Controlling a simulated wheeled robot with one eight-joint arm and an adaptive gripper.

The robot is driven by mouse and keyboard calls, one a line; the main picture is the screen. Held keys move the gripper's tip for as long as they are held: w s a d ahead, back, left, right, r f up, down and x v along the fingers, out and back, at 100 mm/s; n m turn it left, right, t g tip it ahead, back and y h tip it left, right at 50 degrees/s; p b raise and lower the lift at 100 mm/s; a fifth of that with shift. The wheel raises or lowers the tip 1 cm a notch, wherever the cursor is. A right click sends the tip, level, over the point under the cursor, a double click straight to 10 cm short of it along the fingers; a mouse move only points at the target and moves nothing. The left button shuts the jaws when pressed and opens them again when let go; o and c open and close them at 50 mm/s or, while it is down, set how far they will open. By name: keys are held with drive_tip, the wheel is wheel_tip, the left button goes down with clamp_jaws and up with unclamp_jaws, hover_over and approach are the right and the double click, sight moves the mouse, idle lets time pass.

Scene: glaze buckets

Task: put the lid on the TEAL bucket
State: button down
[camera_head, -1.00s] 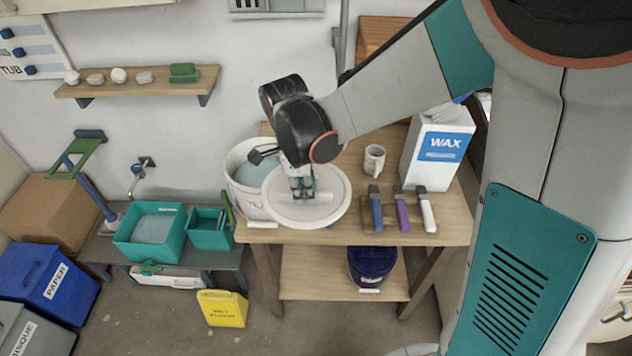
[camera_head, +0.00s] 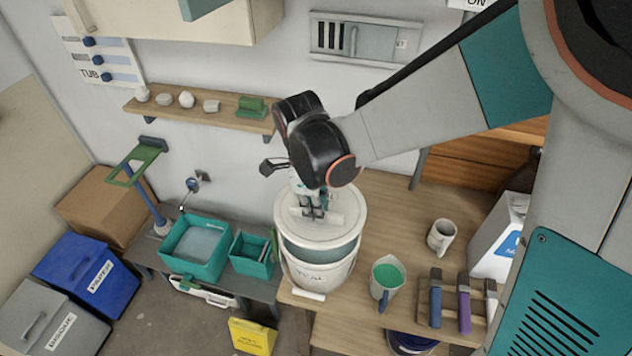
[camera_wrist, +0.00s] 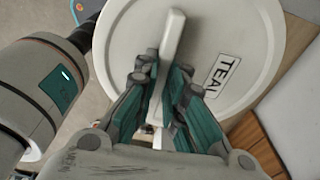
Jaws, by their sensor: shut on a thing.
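The lid (camera_head: 345,205) is a round white disc with a bar handle. It shows in the wrist view (camera_wrist: 245,40) with a TEAL label on top. My gripper (camera_head: 312,212) is shut on the handle, which stands between its fingers in the wrist view (camera_wrist: 160,95). The white teal bucket (camera_head: 318,277), labelled TEAL, stands at the left end of the wooden table. The lid is over the bucket, apart from its front rim, and teal glaze shows in the gap. The back rim is hidden.
Right of the bucket, a jug with green contents (camera_head: 387,279) stands close by on the table. A mug (camera_head: 441,236) and several handled tools, one purple (camera_head: 464,303), are further right. A wall shelf (camera_head: 215,107) is behind the bucket.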

sight(316, 224)
drive_tip(key=shift+f+b, duration=1.35)
drive_tip(key=shift+f, duration=0.8)
drive_tip(key=shift+f+b, duration=0.9)
drive_tip(key=shift+f, duration=0.1)
drive_tip(key=shift+f+b, duration=0.8)
drive_tip(key=shift+b, duration=0.4)
idle(0.5)
drive_tip(key=c, duration=1.6)
unclamp_jaws()
drive_tip(key=o, duration=0.5)
drive_tip(key=shift+r, duration=0.1)
